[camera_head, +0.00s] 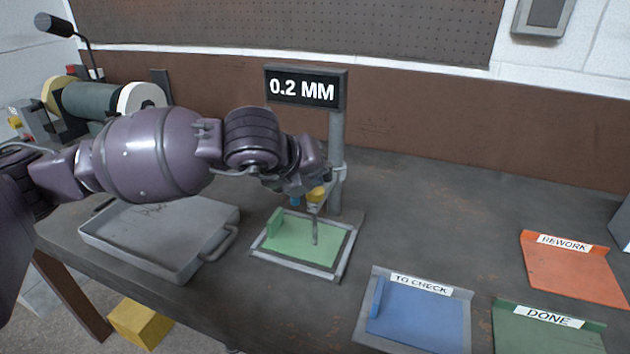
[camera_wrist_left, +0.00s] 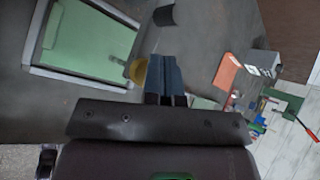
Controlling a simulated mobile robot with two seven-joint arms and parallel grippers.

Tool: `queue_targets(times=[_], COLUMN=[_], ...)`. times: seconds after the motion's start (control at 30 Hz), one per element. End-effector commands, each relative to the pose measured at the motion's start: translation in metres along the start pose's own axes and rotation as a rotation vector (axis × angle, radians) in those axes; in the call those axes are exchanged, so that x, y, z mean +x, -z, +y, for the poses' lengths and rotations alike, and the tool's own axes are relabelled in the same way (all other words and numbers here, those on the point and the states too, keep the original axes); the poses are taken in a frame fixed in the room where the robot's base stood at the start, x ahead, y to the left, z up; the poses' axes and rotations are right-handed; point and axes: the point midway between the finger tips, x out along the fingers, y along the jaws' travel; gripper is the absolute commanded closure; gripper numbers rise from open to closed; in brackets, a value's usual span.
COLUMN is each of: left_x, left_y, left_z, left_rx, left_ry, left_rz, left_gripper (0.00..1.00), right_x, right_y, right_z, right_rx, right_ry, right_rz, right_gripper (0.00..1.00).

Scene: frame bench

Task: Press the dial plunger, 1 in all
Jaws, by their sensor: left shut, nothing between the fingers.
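The dial stand has a grey post (camera_head: 336,140) with a display reading 0.2 MM (camera_head: 303,90). Its yellow plunger part (camera_head: 316,194) shows below my wrist, above a thin rod reaching toward the green plate (camera_head: 290,246). In the left wrist view the yellow part (camera_wrist_left: 139,71) is partly hidden beside my fingers. My left gripper (camera_head: 296,200) is shut and empty, close beside the yellow part; whether they touch I cannot tell. Its dark blue fingers show together in the left wrist view (camera_wrist_left: 165,72). The dial itself is hidden behind my arm. My right gripper is not in view.
A grey metal tray (camera_head: 205,262) lies left of the green plate. A blue TO CHECK tray (camera_head: 425,318), a green DONE tray (camera_head: 540,335) and an orange REWORK tray (camera_head: 570,272) lie to the right. A grinder-like machine (camera_head: 95,105) stands at the back left.

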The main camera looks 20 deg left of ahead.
Motion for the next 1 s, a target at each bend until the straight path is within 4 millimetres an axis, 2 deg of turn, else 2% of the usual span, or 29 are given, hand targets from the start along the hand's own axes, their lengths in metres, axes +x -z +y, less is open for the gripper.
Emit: queue_targets(times=[0.47,1.0], left_x=[0.000,-0.018], left_y=[0.000,-0.013], left_z=[0.000,-0.013], left_rx=[0.000,0.000], left_ry=[0.000,0.001], left_rz=[0.001,-0.001], left_gripper=[1.00,1.00], right_x=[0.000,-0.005], right_y=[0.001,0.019], right_z=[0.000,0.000], right_rx=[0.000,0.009], right_ry=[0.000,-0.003], right_rz=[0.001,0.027], right_gripper=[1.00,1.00])
